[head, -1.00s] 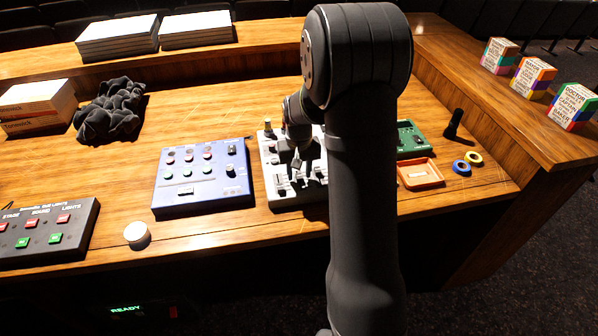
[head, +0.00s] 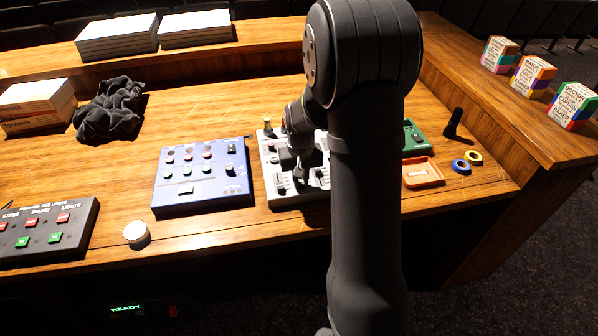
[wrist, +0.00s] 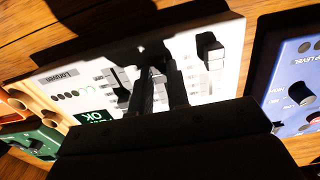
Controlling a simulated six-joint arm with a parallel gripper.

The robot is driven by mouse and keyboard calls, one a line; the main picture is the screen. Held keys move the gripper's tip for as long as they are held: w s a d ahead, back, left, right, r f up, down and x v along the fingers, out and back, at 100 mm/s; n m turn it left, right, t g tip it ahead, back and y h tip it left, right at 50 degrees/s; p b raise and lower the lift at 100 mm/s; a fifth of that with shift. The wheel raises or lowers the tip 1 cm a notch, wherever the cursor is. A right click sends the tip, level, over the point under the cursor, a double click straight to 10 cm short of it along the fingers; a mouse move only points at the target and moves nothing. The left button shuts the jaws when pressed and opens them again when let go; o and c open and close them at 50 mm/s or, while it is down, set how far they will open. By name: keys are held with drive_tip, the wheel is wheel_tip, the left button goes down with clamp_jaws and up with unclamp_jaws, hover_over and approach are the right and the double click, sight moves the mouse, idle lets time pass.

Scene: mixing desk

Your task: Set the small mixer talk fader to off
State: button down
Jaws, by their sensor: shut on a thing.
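The small mixer (head: 273,190) is a pale box on the desk, partly behind my arm in the head view. In the wrist view its white face (wrist: 75,75) shows slots, a green panel reading OK and dark fader caps. One cap (wrist: 211,50) stands near the end by the blue box, another (wrist: 121,92) on the other side of my fingers. My gripper (head: 300,180) is over the front part of the mixer. In the wrist view my gripper (wrist: 161,76) is shut on a fader cap, mostly hidden between the fingers. I cannot read that fader's label.
A blue control box (head: 200,180) stands left of the mixer. A green box (head: 412,137) and an orange tray (head: 422,172) are to the right, with tape rolls (head: 461,167) beyond. The desk behind the blue box is clear.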

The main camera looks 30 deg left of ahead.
sight(301, 183)
drive_tip(key=shift+s+d, duration=0.25)
drive_tip(key=c, duration=1.4)
unclamp_jaws()
drive_tip(key=shift+o, duration=0.2)
wheel_tip(301, 183, up, 18)
drive_tip(key=shift+f, duration=0.25)
drive_tip(key=shift+f, duration=0.15)
wheel_tip(301, 183, down, 17)
drive_tip(key=shift+f, duration=0.15)
